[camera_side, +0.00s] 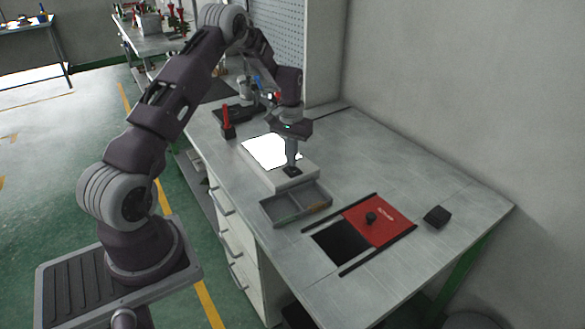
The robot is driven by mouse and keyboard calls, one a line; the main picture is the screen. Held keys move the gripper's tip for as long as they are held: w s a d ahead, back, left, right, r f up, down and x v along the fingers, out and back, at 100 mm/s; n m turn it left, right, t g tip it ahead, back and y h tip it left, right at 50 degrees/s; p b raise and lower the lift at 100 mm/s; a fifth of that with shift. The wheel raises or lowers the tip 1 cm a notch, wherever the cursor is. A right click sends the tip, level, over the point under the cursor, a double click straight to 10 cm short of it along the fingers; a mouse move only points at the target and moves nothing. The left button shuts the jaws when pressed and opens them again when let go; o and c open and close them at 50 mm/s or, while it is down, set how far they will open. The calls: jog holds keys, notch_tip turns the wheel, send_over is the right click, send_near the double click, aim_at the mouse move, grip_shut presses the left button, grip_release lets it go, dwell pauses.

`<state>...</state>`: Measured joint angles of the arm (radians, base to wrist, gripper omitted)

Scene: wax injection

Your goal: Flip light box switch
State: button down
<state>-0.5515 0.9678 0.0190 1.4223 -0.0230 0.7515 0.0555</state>
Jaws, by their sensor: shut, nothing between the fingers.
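The light box (265,153) is a pale, low box on the bench with a bright, glowing white top panel. Its front right part is plain grey-white and carries a small black switch (293,172). My gripper (292,168) points straight down over that end of the light box, its fingers closed and empty. Its tips are at or just above the switch. I cannot tell from this view whether they touch it, and they partly hide it. The switch's exact tilt is too small to make out.
A grey divided tray (270,216) with small tools stands in front of the light box. A red-handled tool (226,122) stands behind left.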

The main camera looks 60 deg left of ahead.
jog(key=shift+f, duration=0.5)
jog(key=shift+r, duration=3.5)
